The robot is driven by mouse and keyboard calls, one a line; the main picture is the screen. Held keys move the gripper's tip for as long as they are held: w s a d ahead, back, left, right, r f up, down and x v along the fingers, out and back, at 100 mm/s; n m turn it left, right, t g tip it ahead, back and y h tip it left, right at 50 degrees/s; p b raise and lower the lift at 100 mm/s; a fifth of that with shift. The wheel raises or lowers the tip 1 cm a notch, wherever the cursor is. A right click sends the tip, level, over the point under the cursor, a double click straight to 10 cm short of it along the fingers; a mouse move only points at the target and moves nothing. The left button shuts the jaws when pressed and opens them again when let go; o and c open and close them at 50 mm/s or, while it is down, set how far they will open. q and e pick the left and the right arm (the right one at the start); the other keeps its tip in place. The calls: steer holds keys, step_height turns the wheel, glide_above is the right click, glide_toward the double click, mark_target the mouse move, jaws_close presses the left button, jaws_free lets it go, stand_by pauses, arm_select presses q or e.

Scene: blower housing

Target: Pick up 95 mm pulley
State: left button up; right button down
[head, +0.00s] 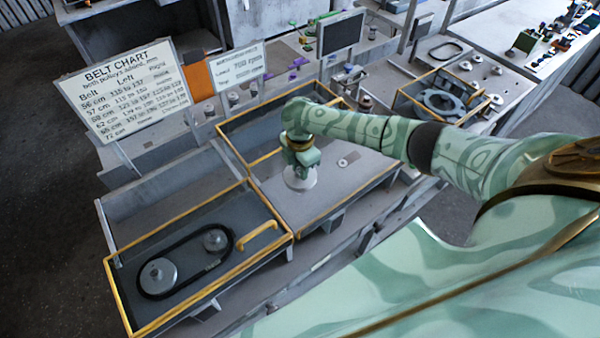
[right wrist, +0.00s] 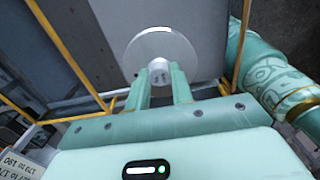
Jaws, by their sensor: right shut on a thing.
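A pale grey pulley (head: 300,180) shows under my right gripper (head: 300,165) in the head view, over the middle grey panel. In the right wrist view the round pulley disc (right wrist: 160,52) with its raised hub lies at the tips of my right gripper (right wrist: 159,88). The two fingers are shut on the hub. I cannot tell whether the disc touches the panel. Its size marking is not readable. My left gripper is not in view.
A yellow-edged housing (head: 118,262) at left holds two pulleys with a black belt (head: 190,232) around them. The belt chart (head: 128,88) stands behind it. A small washer-like part (head: 343,162) lies on the middle panel. A yellow-framed box (head: 400,103) stands at right among loose discs.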

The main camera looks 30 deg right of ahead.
steer(key=shift+s+a+p, duration=0.1)
steer(key=shift+s+p, duration=0.1)
steer(key=shift+p, duration=0.15)
steer(key=s+a+r+p, duration=0.2)
steer(key=s+a+p, duration=0.1)
steer(key=s, duration=0.4)
steer(key=shift+s+a+p, duration=0.15)
steer(key=shift+a+p, duration=0.2)
steer(key=shift+a, duration=0.4)
steer(key=shift+f, duration=0.1)
